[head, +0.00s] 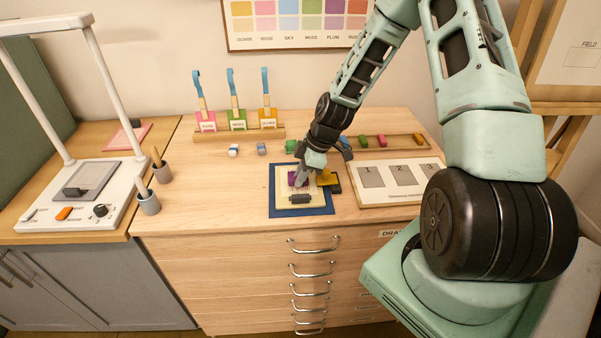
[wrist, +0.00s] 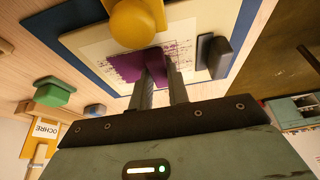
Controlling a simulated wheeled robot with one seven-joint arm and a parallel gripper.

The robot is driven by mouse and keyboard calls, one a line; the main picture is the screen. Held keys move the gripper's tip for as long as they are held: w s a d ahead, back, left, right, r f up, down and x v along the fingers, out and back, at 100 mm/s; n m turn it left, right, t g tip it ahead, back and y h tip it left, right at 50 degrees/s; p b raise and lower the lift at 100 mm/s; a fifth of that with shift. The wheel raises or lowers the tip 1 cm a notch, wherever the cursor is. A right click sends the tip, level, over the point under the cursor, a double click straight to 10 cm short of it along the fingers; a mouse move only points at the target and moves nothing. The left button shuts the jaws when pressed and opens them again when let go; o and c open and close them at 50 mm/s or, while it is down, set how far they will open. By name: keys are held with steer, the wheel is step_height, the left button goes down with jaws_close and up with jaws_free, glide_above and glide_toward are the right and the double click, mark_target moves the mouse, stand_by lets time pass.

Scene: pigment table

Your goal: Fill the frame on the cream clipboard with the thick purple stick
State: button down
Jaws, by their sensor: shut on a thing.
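The cream clipboard (head: 319,200) lies on a dark blue board on the wooden cabinet top, with a dark clip (head: 300,199) at its near edge. Its cream surface also fills the upper middle of the wrist view (wrist: 88,42). My gripper (head: 301,180) is over the clipboard, pointing down. In the wrist view my gripper (wrist: 160,72) is shut on the thick purple stick (wrist: 152,62), whose low end is at the sheet. Purple streaky colour (wrist: 125,66) covers part of the sheet on both sides of the fingers. The fingers hide part of the frame.
A yellow knob-like thing (wrist: 137,22) stands close beside the stick. The blue board (head: 275,207) surrounds the clipboard. A numbered white board (head: 372,197) lies to the right. Green (head: 291,146) and blue (head: 262,149) blocks lie behind.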

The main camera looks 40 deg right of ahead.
steer(key=shift+s+a+f, duration=0.1)
steer(key=shift+s+a, duration=0.5)
steer(key=shift+s, duration=0.4)
steer(key=shift+w+d, duration=0.7)
steer(key=shift+w, duration=0.35)
steer(key=shift+w+d, duration=0.7)
steer(key=shift+w, duration=0.35)
steer(key=shift+w+d, duration=0.7)
steer(key=shift+w, duration=0.35)
step_height(320, 180, up, 7)
steer(key=p, duration=0.4)
steer(key=shift+p, duration=0.4)
